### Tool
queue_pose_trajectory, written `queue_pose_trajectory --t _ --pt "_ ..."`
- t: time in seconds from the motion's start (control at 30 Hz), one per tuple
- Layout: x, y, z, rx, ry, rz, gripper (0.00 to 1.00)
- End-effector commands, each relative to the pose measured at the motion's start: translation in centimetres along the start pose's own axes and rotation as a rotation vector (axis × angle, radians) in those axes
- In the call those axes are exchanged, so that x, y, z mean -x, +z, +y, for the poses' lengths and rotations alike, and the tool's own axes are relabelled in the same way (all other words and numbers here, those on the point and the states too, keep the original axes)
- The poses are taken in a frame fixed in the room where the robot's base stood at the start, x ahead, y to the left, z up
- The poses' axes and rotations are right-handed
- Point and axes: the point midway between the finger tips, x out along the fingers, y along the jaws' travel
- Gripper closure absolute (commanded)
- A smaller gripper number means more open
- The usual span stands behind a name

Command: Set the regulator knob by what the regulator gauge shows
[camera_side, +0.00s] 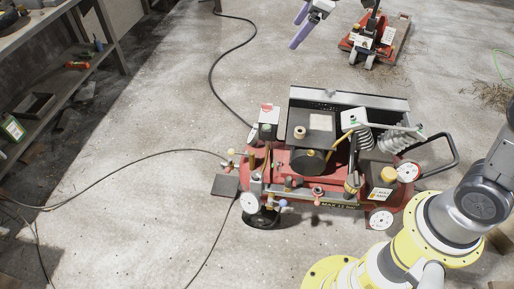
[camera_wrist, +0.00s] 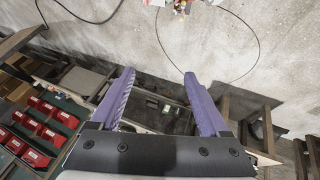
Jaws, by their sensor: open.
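A red compressor (camera_side: 330,205) stands on the concrete floor in the middle of the side view. Several white round faces show on it, one at its left front (camera_side: 250,203) and another at its right front (camera_side: 381,218). They are too small to read or to tell gauge from wheel. Small fittings, one with a blue part (camera_side: 283,203), sit at the left front; I cannot tell which is the regulator knob. My gripper (camera_side: 296,32) is open and empty at the top of the side view, well apart from the compressor. Its purple fingers (camera_wrist: 159,76) show in the wrist view.
A shelf bench (camera_side: 60,70) stands at the left. Dark hoses (camera_side: 120,165) run over the floor. Another red machine (camera_side: 375,40) stands at the back right. In the wrist view, red bins (camera_wrist: 35,130) are at the left. Floor left of the compressor is mostly clear.

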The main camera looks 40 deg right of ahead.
Motion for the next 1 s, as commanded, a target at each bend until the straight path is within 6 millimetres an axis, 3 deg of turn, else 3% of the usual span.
queue_pose_trajectory --t 0.03,0.2,0.37,0.53,0.7,0.83,1.0 --pt "-2.7 -0.8 0.2 0.028 -0.020 -0.017 0.21" --pt "-10.8 -2.4 0.0 0.113 -0.076 -0.060 0.21" --pt "-18.9 -2.6 -1.6 0.179 -0.136 -0.105 0.21" --pt "-27.7 -1.2 -4.8 0.231 -0.210 -0.165 0.21" --pt "-35.5 2.2 -9.5 0.255 -0.296 -0.242 0.21" --pt "-39.4 5.3 -12.8 0.267 -0.355 -0.298 0.21" --pt "-41.4 7.7 -15.4 0.277 -0.399 -0.342 0.21"
